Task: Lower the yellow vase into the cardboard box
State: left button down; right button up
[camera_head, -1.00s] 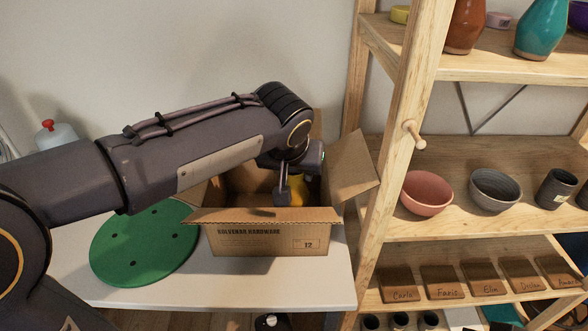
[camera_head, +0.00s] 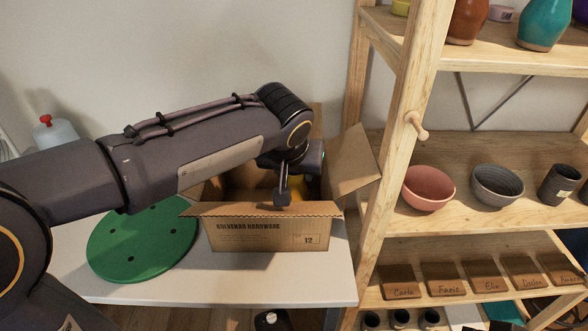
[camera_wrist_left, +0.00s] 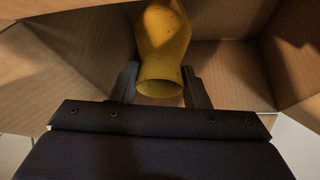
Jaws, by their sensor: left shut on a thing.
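The yellow vase (camera_wrist_left: 165,50) is inside the open cardboard box, between the fingers of my left gripper (camera_wrist_left: 160,88). Its round mouth faces the wrist camera and its body reaches down toward the box floor. I cannot tell whether it touches the floor. My left gripper is shut on the vase. My right gripper is not in view.
A green disc with holes (camera_head: 143,243) lies left of the box on the white table (camera_head: 230,288). A wooden shelf (camera_head: 400,120) with bowls, vases and name plaques stands close on the right. A bottle with a red cap (camera_head: 55,135) is at the far left.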

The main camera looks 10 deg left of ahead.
pick_arm(q)
jog(key=shift+f+b, duration=0.6)
jog(key=shift+f, duration=0.2)
dwell(0.4)
jog(key=c, duration=0.7)
grip_release()
